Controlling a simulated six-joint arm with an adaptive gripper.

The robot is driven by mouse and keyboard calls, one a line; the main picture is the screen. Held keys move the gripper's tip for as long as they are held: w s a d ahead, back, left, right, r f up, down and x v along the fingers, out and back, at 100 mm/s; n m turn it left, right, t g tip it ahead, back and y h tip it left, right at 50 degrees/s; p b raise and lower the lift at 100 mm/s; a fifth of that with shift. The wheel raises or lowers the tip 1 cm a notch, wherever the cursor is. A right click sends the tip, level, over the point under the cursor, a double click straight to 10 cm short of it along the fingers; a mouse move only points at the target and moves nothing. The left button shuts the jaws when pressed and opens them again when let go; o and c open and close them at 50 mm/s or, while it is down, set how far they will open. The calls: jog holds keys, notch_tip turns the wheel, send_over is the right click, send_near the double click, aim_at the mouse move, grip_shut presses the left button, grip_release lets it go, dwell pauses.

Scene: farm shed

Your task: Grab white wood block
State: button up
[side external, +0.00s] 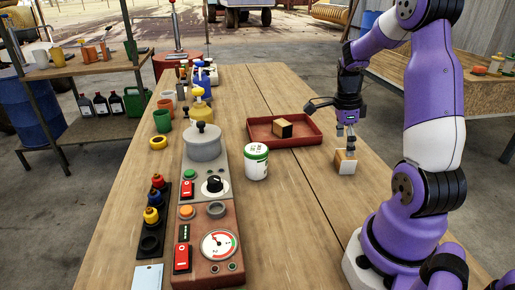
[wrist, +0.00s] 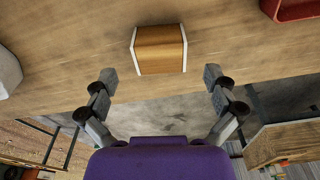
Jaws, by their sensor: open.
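The white wood block (side external: 345,166) stands on the right side of the wooden table, with a white front face and wood-coloured sides. In the wrist view the block (wrist: 160,49) shows a brown wood face with white edges at left and right. My gripper (side external: 346,140) points down just above the block in the side view. In the wrist view my gripper (wrist: 161,78) is open and empty, its two fingers spread wider than the block, which lies ahead of the tips and roughly centred between them.
A red tray (side external: 262,142) holding a black-and-wood block (side external: 283,129) lies left of my gripper. A white tub (side external: 256,162) with a green rim stands nearer. Control boxes (side external: 208,238) and a grey pot (side external: 203,147) line the table's left side. The table's right edge is close to the block.

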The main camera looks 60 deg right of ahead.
aim_at(345, 158)
jog(key=f, duration=0.3)
jog(key=s+f, duration=0.1)
jog(key=f, duration=0.1)
jog(key=shift+d+f, duration=0.2)
jog(key=shift+d, duration=0.1)
jog(key=c, duration=1.1)
